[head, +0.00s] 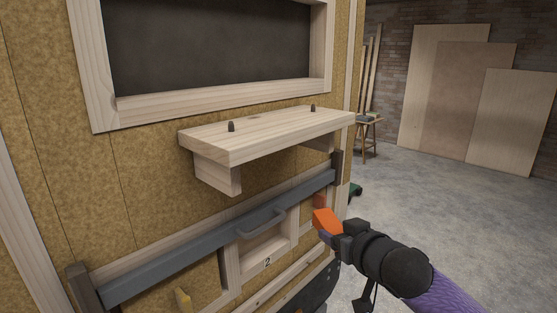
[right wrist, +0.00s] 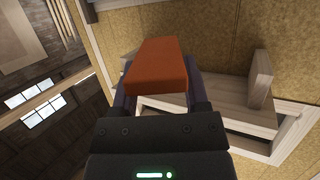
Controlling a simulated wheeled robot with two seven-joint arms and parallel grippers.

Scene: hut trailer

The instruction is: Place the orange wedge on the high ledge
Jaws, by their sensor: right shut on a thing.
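The orange wedge (head: 326,220) is held in my right gripper (head: 339,229), which is shut on it. In the right wrist view the wedge (right wrist: 157,66) sits between the two fingers, its broad face toward the camera. The high ledge (head: 265,135) is a pale wooden shelf on the hut wall with two dark pegs standing on its top. In the head view the gripper and wedge are below the ledge and near its right end, apart from it. My left gripper is not in view.
A grey bar with a handle (head: 262,224) crosses the wall under the ledge, above a cubby marked 2 (head: 266,250). A framed dark window (head: 207,45) is above the ledge. Boards (head: 445,90) lean on the far brick wall. Open floor (head: 440,200) lies to the right.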

